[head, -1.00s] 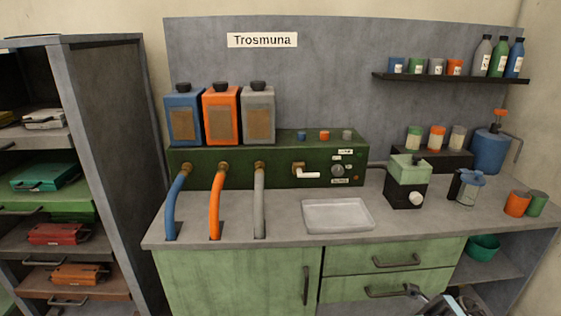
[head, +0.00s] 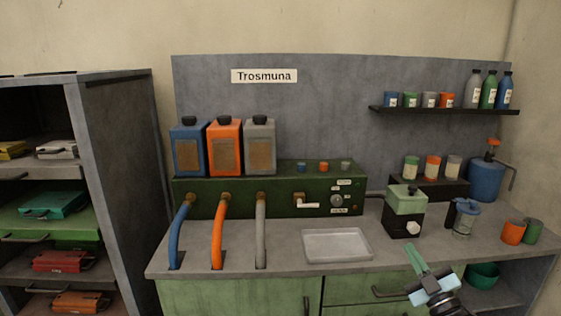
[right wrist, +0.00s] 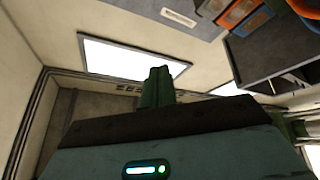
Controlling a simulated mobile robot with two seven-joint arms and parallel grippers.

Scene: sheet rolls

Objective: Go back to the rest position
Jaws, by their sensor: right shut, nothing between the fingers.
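My right gripper (head: 414,262) shows at the lower right of the head view, in front of the bench's drawers and front edge. Its green fingers are together with nothing between them, pointing up and to the left. In the right wrist view the closed green fingers (right wrist: 157,88) point up toward the ceiling and a bright panel. My left gripper is not in the head view.
The grey bench top (head: 275,260) holds a white tray (head: 337,245), a green and black device (head: 405,212), a clear jar (head: 464,220) and orange and green cups (head: 513,232). A shelf unit (head: 118,180) with several coloured cases stands at the left.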

